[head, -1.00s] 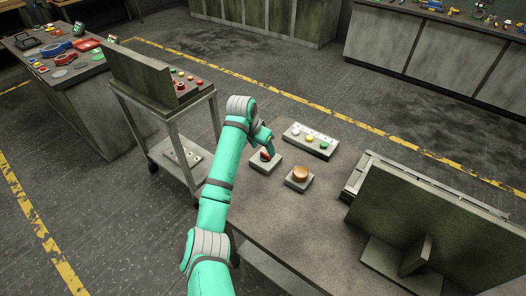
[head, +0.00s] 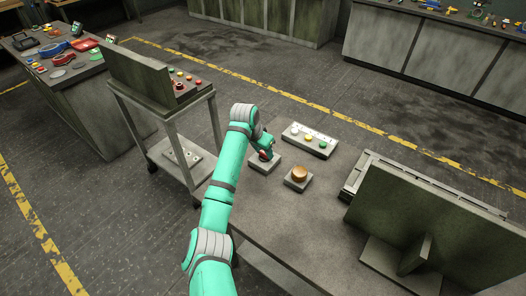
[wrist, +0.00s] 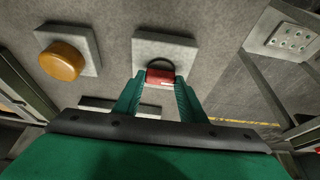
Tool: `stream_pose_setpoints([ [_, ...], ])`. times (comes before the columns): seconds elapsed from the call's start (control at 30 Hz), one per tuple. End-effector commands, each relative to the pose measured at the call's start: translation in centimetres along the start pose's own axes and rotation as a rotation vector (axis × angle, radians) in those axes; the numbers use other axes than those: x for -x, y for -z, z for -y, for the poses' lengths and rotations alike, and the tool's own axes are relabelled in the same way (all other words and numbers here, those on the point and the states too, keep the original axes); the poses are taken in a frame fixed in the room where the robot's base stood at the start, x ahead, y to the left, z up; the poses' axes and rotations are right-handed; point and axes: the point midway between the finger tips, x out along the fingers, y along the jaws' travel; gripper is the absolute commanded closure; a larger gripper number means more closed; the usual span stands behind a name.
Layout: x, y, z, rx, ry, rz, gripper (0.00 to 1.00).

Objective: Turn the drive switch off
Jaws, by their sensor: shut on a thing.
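The drive switch, a red knob (wrist: 160,76) with a dark ring behind it, sits on a pale grey square base (wrist: 150,45) in the wrist view. My gripper (wrist: 161,88) has its two green fingers on either side of the red knob, shut on it. In the head view my gripper (head: 266,150) reaches down to the switch, and its base (head: 262,167) shows on the table. The fingers hide most of the knob there.
An orange-brown round button (head: 300,173) on a grey base stands close to the right. A box with white, yellow and green buttons (head: 309,140) lies behind. A large upright panel (head: 430,225) fills the table's right side. A trolley (head: 160,110) stands to the left.

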Motion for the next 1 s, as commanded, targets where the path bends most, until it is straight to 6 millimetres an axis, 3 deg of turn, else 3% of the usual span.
stream_pose_setpoints([
  [0.37, -0.01, 0.18, -0.18, 0.108, 0.046, -0.005, 0.85],
  [1.0, -0.03, 0.43, -0.63, 0.643, 0.267, -0.005, 0.85],
])
